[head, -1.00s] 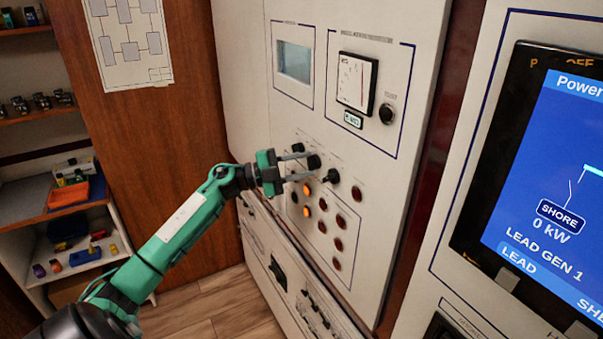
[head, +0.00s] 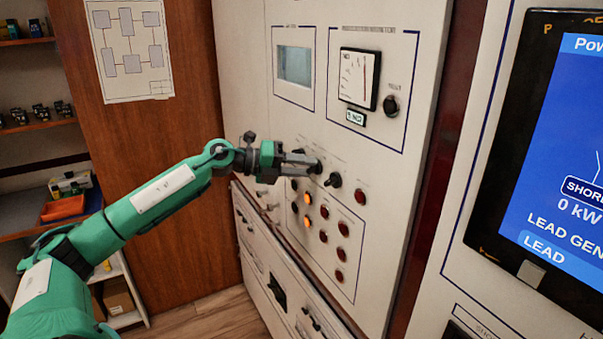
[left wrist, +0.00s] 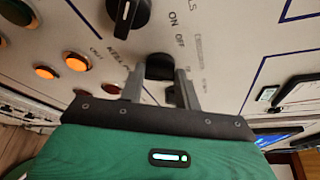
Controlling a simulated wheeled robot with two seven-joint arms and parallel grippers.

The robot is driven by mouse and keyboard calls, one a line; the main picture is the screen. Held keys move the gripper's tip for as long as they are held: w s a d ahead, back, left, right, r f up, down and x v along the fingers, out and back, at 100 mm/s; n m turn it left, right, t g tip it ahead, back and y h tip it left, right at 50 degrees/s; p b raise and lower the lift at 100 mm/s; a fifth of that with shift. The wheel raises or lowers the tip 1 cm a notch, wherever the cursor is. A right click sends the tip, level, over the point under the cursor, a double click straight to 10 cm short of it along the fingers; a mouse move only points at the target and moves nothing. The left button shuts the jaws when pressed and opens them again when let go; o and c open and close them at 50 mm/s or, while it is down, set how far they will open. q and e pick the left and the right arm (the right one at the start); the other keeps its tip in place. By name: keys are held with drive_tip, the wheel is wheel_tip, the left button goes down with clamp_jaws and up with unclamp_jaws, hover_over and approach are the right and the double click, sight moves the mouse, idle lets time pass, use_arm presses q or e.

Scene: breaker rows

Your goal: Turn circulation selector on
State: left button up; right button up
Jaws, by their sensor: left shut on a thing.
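My left gripper (head: 312,164) reaches in from the left to the panel and is shut on a black rotary knob (head: 318,167). In the left wrist view my left gripper (left wrist: 160,82) has one finger on each side of this knob (left wrist: 160,66), close to the panel face. The fingers hide part of the knob, and its pointer cannot be read. The labels ON and OFF are printed beside it in the wrist view. The circulation label cannot be read for certain. My right gripper is not in view.
A second black knob (head: 333,180) sits just right of the held one. An orange lit lamp (head: 308,197) and several dark red lamps sit below. A meter (head: 358,78) and a small screen (head: 295,64) are above. A large blue display (head: 560,150) stands at right.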

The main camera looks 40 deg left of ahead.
use_arm(q)
drive_tip(key=shift+d+m+y, duration=0.1)
drive_tip(key=shift+m+y, duration=0.5)
drive_tip(key=shift+m, duration=0.4)
drive_tip(key=o, duration=1)
drive_tip(key=shift+r+b, duration=0.1)
drive_tip(key=shift+b, duration=0.2)
